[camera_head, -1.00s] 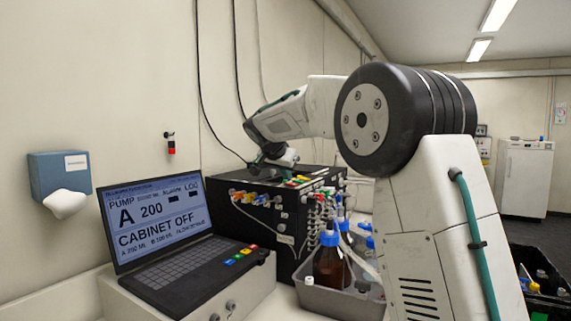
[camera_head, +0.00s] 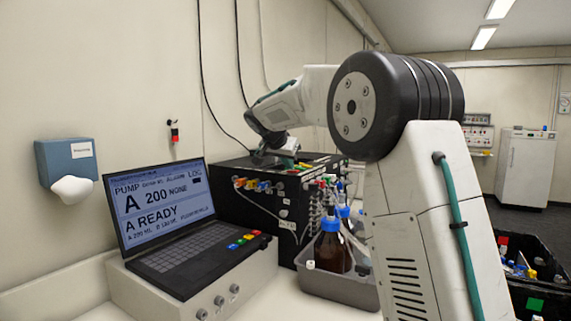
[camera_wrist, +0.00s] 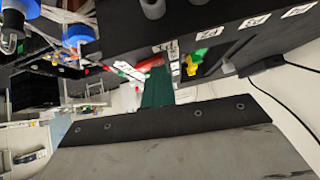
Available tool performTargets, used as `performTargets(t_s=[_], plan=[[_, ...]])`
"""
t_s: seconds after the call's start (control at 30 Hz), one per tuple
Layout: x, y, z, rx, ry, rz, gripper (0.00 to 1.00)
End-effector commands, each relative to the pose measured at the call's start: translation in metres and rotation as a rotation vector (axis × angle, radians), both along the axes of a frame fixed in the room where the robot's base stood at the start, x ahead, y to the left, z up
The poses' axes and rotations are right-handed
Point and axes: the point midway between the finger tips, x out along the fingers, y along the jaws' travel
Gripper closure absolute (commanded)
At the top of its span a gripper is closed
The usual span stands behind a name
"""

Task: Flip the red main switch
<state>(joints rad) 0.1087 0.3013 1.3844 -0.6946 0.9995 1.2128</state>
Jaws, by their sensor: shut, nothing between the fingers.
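The black cabinet (camera_head: 233,205) stands against the wall behind the laptop, with coloured connectors on its front. My gripper (camera_wrist: 156,72) is shut and empty at the cabinet's top; in the wrist view its dark green fingers reach a red part (camera_wrist: 149,63), which looks like the red main switch. I cannot tell whether they touch it or which way it is set. In the head view my gripper is low over the cabinet top, and the switch cannot be made out there. The laptop screen (camera_head: 160,205) reads "A READY".
A grey tray (camera_head: 340,288) with blue-capped bottles stands right of the cabinet. A blue wall box (camera_head: 66,160) hangs at the left, and a small red item (camera_head: 174,132) hangs on the wall. Dark cables run down the wall. A black crate (camera_head: 535,295) with bottles is at lower right.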

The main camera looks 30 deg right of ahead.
Motion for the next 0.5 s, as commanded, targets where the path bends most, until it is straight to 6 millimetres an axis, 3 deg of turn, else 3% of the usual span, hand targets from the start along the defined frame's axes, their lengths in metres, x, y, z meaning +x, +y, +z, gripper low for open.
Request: performTargets(t_s=[0.5], plan=[[-0.0117, -0.0063, 0.0023, 0.001, 0.002, -0.001, 1.0]])
